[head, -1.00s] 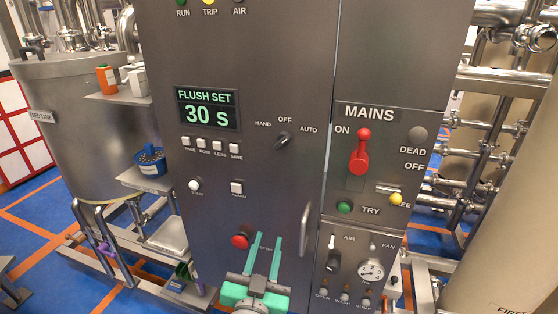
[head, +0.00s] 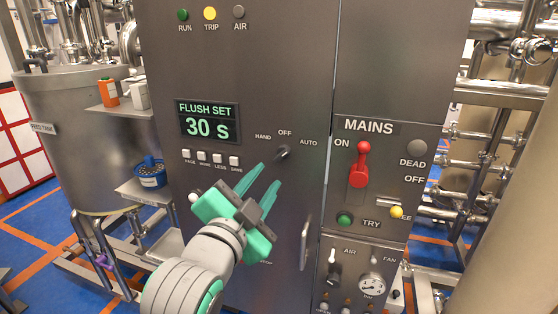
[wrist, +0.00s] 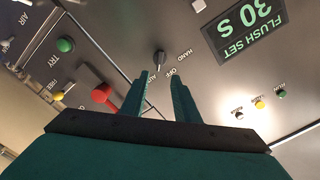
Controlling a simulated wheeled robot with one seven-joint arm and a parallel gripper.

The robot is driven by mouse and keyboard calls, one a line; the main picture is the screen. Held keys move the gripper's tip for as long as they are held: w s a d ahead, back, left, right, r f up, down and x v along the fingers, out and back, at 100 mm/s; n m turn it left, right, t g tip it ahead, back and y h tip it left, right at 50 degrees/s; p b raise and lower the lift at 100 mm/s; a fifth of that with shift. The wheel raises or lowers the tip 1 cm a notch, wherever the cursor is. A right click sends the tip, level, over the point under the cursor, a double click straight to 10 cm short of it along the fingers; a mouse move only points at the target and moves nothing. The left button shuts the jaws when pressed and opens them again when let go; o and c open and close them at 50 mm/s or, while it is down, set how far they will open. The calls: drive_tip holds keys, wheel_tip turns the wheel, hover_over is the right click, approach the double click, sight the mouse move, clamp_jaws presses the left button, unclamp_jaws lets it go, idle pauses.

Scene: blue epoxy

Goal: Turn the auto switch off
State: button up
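The auto switch is a small dark rotary knob (head: 282,154) on the grey cabinet front, with HAND, OFF and AUTO printed around it. In the head view its grip slants up to the right, towards AUTO. The knob also shows in the wrist view (wrist: 159,60), just beyond the fingertips and in line with the gap between them. My gripper (head: 266,176) is open and empty, its green fingers reaching up to the right, just below and left of the knob. In the wrist view the fingertips (wrist: 159,76) look apart from the knob; the exact distance is unclear.
The FLUSH SET display (head: 209,122) and a row of white buttons (head: 203,157) are left of the knob. The red MAINS lever (head: 360,165) is up at ON, to the right. A vertical door handle (head: 305,242) sticks out below right. Bare panel surrounds the knob.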

sight(282, 156)
drive_tip(key=x, duration=0.9)
drive_tip(key=shift+w+d, duration=0.15)
drive_tip(key=shift+w, duration=0.2)
drive_tip(key=shift+f, duration=0.1)
clamp_jaws()
